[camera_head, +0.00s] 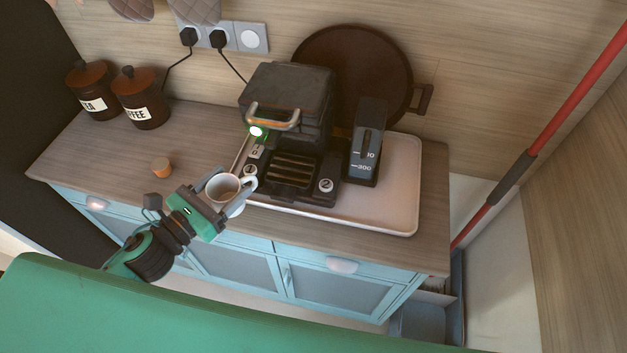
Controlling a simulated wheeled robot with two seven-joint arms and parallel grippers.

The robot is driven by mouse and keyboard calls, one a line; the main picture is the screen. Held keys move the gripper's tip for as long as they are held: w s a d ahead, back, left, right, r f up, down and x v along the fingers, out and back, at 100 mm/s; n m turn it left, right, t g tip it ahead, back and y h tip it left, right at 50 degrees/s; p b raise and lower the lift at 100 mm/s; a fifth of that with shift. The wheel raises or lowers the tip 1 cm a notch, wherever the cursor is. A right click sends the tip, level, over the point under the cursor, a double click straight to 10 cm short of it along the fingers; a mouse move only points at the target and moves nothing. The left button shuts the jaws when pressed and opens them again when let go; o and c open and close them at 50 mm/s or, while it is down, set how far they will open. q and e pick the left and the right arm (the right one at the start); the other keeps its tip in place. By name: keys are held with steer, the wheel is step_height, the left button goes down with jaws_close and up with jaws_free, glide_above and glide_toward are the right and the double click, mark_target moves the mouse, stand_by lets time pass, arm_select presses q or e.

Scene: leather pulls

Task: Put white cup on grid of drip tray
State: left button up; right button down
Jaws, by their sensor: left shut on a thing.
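The white cup (234,198) is held upright by my left gripper (222,188), at the front edge of the counter, left of the coffee machine. The gripper is shut on the cup, and the cup's handle points right, towards the machine. The cup's inside looks brownish; I cannot tell whether that is liquid or shade. The black drip tray grid (291,172), with its slats, lies at the front of the black machine, to the right of the cup, and is empty. My right gripper is not in view.
The machine (290,92) and a black box with a scale (366,145) stand on a white tray (395,205). A round dark pan (365,60) leans on the wall.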

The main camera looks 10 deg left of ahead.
arm_select(q)
steer(key=shift+s+d+f+h, duration=0.1)
steer(key=shift+s+d+h, duration=0.15)
steer(key=shift+s+h, duration=0.05)
steer(key=shift+w+d+m, duration=0.1)
steer(key=shift+d+m, duration=0.05)
steer(key=shift+m, duration=0.15)
steer(key=p, duration=0.7)
glide_above(289, 178)
steer(key=w, duration=0.3)
step_height(289, 178, down, 2)
steer(key=shift+f+p, duration=0.25)
steer(key=shift+p, duration=0.1)
steer(key=shift+f, duration=0.55)
steer(key=shift+f, duration=0.1)
